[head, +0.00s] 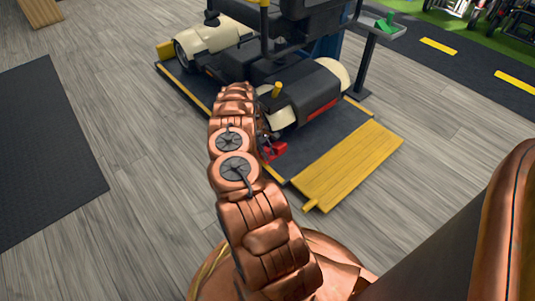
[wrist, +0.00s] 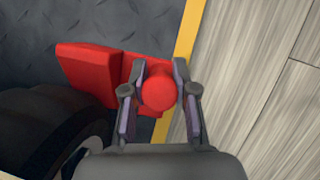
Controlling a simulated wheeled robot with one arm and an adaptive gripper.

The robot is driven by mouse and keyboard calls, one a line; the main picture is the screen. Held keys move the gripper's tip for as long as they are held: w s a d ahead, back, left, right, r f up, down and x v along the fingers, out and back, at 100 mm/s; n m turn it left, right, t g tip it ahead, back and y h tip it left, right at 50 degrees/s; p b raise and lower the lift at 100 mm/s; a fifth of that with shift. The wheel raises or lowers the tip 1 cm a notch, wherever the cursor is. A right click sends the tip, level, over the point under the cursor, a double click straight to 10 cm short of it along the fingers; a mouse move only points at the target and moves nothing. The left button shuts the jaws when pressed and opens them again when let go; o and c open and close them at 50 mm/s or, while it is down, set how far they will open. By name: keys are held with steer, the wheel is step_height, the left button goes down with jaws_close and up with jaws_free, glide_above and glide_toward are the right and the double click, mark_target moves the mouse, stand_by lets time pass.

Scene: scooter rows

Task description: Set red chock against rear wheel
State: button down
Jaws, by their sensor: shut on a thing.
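The red chock (wrist: 88,72) is a wedge with a round red knob. My gripper (wrist: 160,76) is shut on the knob, one finger on each side. The wedge points left, close beside a black wheel (wrist: 50,128) at the lower left of the wrist view; I cannot tell if they touch. In the head view the chock (head: 274,150) shows low beside my arm, at the near side of the scooter (head: 305,95). My gripper and the wheel by it are mostly hidden there by my arm.
The scooter stands on a dark, yellow-edged platform (head: 305,172) with a yellow ramp (head: 350,165) at its near right. A post with a green-topped tray (head: 386,27) stands behind. A black mat (head: 45,150) lies left. Wooden floor between is clear.

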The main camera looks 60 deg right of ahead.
steer(key=shift+w+d, duration=0.15)
steer(key=shift+w, duration=0.25)
stand_by(1.1)
steer(key=c, duration=0.8)
jaws_free()
steer(key=shift+r, duration=0.15)
steer(key=v, duration=1.1)
steer(key=shift+w+r, duration=0.15)
steer(key=shift+r, duration=0.2)
steer(key=shift+p, duration=0.3)
